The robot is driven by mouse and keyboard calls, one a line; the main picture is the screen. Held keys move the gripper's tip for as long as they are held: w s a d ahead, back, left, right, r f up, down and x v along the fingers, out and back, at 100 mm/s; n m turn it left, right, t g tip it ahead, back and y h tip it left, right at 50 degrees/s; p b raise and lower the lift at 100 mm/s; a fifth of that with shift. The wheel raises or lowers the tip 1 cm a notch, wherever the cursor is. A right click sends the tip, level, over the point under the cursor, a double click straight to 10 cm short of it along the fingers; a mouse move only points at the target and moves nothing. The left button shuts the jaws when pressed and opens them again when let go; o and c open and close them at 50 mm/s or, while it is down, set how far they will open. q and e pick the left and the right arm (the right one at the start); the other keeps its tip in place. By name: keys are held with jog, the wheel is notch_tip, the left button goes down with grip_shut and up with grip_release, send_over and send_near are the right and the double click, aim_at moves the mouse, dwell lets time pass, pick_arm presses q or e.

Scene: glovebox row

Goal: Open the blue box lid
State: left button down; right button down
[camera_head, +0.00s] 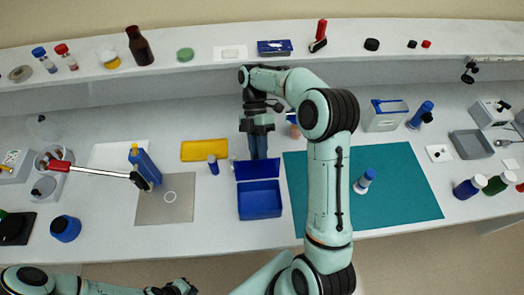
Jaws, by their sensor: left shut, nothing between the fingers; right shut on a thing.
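The blue box (260,203) sits on the bench left of the teal mat, its inside in view. Its blue lid (271,169) stands raised at the box's far edge, tilted back; its exact angle is hard to tell. My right gripper (258,152) reaches down at the lid from behind and is shut on it, with the fingertips partly hidden. My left gripper (178,288) is low at the bottom edge, in front of the bench, shut and empty.
A yellow tray (204,151) and a small blue bottle (213,165) stand left of the box. The teal mat (400,200) lies to the right, partly under my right arm, with a blue-capped vial (364,181). A grey plate (150,208) lies further left.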

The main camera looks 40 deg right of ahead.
jog(key=shift+a+f, duration=0.4)
jog(key=shift+f, duration=0.1)
jog(key=c, duration=1.1)
grip_release()
jog(key=shift+o, duration=0.6)
jog(key=shift+w+a, duration=0.2)
jog(key=shift+w, duration=0.05)
jog(key=shift+s+d+r, duration=0.15)
jog(key=shift+s+d, duration=0.05)
